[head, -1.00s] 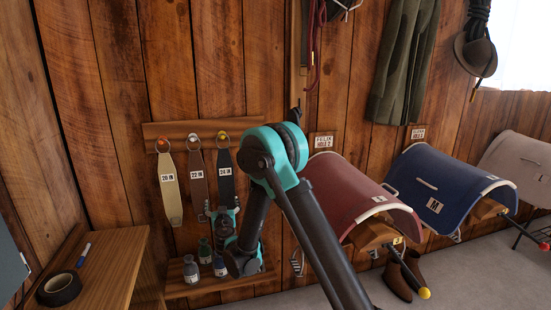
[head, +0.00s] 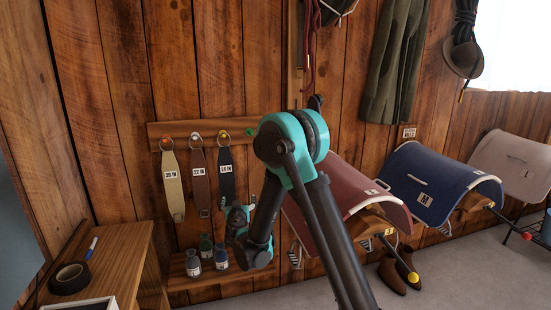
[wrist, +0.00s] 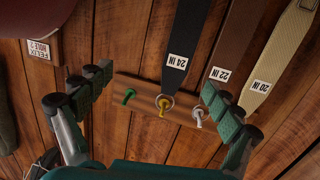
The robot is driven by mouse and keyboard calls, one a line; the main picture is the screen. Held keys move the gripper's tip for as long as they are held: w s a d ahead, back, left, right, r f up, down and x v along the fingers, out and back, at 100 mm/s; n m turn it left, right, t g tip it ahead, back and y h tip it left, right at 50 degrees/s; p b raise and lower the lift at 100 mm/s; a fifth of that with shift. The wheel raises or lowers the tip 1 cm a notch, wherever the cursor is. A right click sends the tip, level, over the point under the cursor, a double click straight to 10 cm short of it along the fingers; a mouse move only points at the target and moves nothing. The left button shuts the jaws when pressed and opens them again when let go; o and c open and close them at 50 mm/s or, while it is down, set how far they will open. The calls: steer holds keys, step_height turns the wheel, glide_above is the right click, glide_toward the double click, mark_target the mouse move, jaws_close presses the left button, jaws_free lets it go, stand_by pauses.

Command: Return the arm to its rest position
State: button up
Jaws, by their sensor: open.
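My gripper (head: 240,217) hangs from my bent arm in front of the wall, right of the straps and above the bottles. In the wrist view my gripper (wrist: 158,98) is open, with nothing between its fingers. The pegs of the wooden rail (wrist: 150,90) show beyond the fingers. A beige 20 IN strap (head: 173,180), a brown 22 IN strap (head: 199,178) and a black 24 IN strap (head: 226,175) each hang from a peg of the rail. The green peg (head: 249,131) at the right is bare. The black strap's lower end is near my gripper.
Several bottles (head: 221,257) stand on a low shelf below the straps. A wooden cabinet (head: 125,262) with black tape (head: 70,278) and a marker (head: 92,247) is at left. A red saddle rack (head: 335,190) and a blue one (head: 440,185) project from the wall at right.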

steer(key=s+d+m+g+h, duration=0.15)
steer(key=s+d, duration=0.25)
steer(key=d, duration=0.6)
steer(key=s+d+m+g+h, duration=0.1)
steer(key=s+d+g+h, duration=0.2)
steer(key=d, duration=0.6)
steer(key=s+d+m+g+h, duration=0.15)
steer(key=s+d, duration=0.35)
steer(key=d, duration=0.5)
steer(key=s+d+f+g+y, duration=0.1)
steer(key=s+f+g, duration=0.1)
steer(key=s, duration=0.6)
steer(key=s+d+f+n+g+y, duration=0.1)
steer(key=s+d+f+g, duration=0.1)
steer(key=s, duration=0.7)
steer(key=s+d+f+n+g+y, duration=0.1)
steer(key=s+f, duration=0.3)
steer(key=s, duration=0.5)
steer(key=shift+d+f+g+y, duration=0.15)
steer(key=shift+d+g+y, duration=0.45)
steer(key=shift+g, duration=0.3)
